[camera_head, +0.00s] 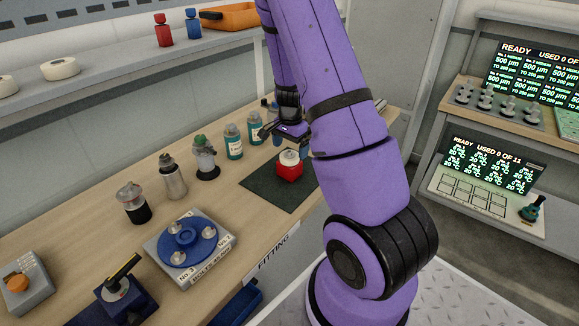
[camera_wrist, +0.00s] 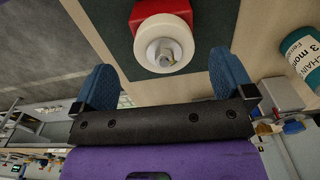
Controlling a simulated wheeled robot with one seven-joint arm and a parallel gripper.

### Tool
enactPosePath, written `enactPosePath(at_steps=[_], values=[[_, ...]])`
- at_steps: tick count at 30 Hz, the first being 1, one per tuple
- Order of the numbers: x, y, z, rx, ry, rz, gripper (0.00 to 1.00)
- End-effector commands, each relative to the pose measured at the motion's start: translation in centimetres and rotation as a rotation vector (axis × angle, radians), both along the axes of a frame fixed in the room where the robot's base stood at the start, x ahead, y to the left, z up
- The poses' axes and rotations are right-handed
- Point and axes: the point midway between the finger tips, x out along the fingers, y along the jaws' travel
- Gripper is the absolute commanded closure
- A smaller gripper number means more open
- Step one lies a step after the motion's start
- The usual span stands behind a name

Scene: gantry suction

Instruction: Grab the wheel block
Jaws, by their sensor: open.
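The wheel block is a red block (camera_head: 290,171) with a white wheel (camera_head: 289,157) on top, standing on a dark green mat (camera_head: 262,186) on the bench. It also shows in the wrist view, with its white wheel (camera_wrist: 163,43) near the top of the picture, beyond the fingertips. My gripper (camera_wrist: 165,75) is open, its two blue fingers apart with nothing between them. In the head view my gripper (camera_head: 288,138) is just behind and above the wheel block, partly hidden by my purple arm. No contact with the block shows.
Several bottles stand behind the mat, including a teal-labelled bottle (camera_head: 233,141); a labelled teal bottle (camera_wrist: 304,55) is right of the fingers in the wrist view. A blue round fitting on a grey plate (camera_head: 205,262) is at the front. The mat around the block is bare.

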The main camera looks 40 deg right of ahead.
Motion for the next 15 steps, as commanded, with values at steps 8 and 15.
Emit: enactPosePath(at_steps=[8, 15], values=[[0.3, 0.0, -2.8, 0.001, 0.002, 0.0, 0.0], [0.4, 0.0, -5.2, 0.0, 0.0, 0.0, 0.0]])
